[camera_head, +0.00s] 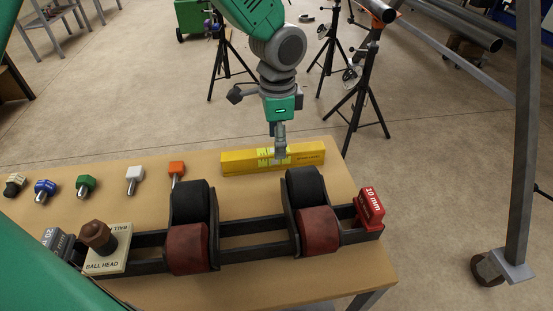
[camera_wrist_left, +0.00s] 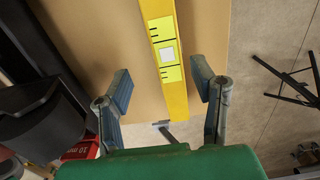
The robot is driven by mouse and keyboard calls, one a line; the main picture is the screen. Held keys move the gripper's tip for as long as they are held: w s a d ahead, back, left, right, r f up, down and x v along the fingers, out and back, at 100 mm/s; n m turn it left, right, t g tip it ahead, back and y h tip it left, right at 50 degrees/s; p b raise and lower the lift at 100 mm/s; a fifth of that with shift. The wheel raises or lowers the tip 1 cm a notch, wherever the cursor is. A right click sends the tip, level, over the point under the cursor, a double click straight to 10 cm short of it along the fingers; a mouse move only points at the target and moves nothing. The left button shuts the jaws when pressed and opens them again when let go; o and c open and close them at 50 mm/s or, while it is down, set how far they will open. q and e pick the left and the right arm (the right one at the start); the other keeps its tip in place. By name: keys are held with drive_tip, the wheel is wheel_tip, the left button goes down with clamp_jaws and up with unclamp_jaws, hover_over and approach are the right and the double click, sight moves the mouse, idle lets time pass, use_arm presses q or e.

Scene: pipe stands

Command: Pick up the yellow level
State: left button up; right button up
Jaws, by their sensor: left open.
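The yellow level (camera_head: 240,163) lies flat along the far edge of the wooden table in the head view. It also shows in the left wrist view (camera_wrist_left: 176,98), running lengthwise between my fingers, with bright yellow-green markings. My left gripper (camera_head: 280,155) points down over the level, right of its middle, and hides a small part of it. In the left wrist view my left gripper (camera_wrist_left: 161,86) is open, with one finger on each side of the level and gaps between. My right gripper is not in view.
A black roller stand (camera_head: 250,228) with black and red rollers lies across the table (camera_head: 340,275), nearer than the level. A red 10 mm block (camera_head: 370,207) sits at its right end. Several coloured-head pieces stand at left. Tripod stands (camera_head: 362,95) are on the floor beyond.

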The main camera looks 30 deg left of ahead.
sight(273, 150)
use_arm(q)
drive_tip(key=shift+a+f, duration=0.1)
drive_tip(key=shift+f, duration=0.5)
drive_tip(key=shift+a+f, duration=0.5)
drive_tip(key=shift+f, duration=0.25)
drive_tip(key=f, duration=0.2)
drive_tip(key=f+b, duration=0.1)
drive_tip(key=shift+w+f, duration=0.2)
drive_tip(key=shift+f, duration=0.2)
drive_tip(key=shift+f+b, duration=0.25)
drive_tip(key=shift+b, duration=0.05)
drive_tip(key=shift+d+r, duration=0.1)
drive_tip(key=shift+d, duration=0.05)
drive_tip(key=c, duration=0.4)
drive_tip(key=shift+a, duration=0.2)
clamp_jaws()
